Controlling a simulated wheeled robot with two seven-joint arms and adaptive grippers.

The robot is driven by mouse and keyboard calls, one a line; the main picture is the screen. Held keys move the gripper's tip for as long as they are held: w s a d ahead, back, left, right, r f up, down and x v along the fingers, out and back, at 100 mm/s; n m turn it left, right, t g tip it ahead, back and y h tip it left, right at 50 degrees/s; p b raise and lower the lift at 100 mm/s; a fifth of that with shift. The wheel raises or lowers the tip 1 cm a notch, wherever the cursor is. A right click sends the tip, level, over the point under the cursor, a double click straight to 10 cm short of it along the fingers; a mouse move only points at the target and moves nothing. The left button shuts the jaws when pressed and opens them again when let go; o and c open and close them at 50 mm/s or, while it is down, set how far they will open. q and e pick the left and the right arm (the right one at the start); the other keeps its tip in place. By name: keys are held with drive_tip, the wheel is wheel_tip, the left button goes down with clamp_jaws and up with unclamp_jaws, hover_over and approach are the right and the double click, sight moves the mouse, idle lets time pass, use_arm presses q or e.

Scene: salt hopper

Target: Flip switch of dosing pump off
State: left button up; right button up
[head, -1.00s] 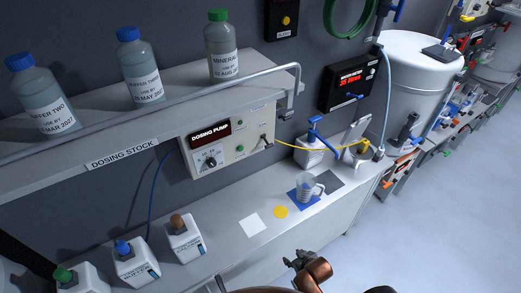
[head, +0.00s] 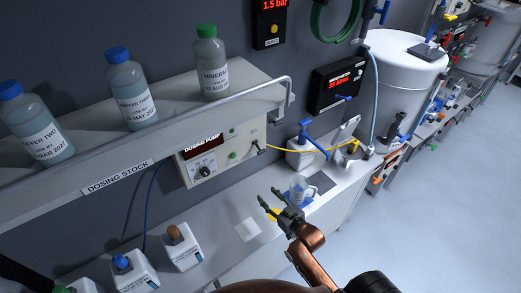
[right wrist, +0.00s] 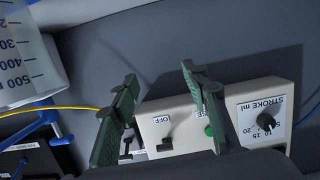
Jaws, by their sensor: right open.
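The dosing pump (head: 222,153) is a beige box under the shelf, with a dark nameplate, a dial and a green button (head: 233,155). Its small dark switch (head: 256,146) is at the right end of the face. In the right wrist view the switch (right wrist: 166,144) shows near an upside-down "OFF" label (right wrist: 163,120). My right gripper (head: 269,196) is open and empty, in front of the pump and below and right of the switch. Its green fingers (right wrist: 160,92) frame the switch in the right wrist view, apart from it.
The shelf (head: 120,176) with several bottles and a metal rail (head: 200,103) overhangs the pump. A yellow line (head: 298,149) runs right from the pump. A measuring cup (head: 299,190) stands on the counter behind my right gripper.

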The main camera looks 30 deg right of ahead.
sight(261, 151)
drive_tip(key=w+d+r+t+y, duration=0.1)
drive_tip(key=w+d+r+t, duration=0.1)
drive_tip(key=r+t, duration=0.35)
drive_tip(key=w+d+r+t, duration=0.1)
drive_tip(key=w+r+t, duration=0.1)
drive_tip(key=r, duration=0.6)
drive_tip(key=shift+g, duration=0.25)
drive_tip(key=p+x, duration=0.3)
drive_tip(key=x, duration=0.4)
drive_tip(key=shift+w+d+r, duration=0.1)
drive_tip(key=shift+w+r, duration=0.05)
drive_tip(key=shift+w, duration=0.05)
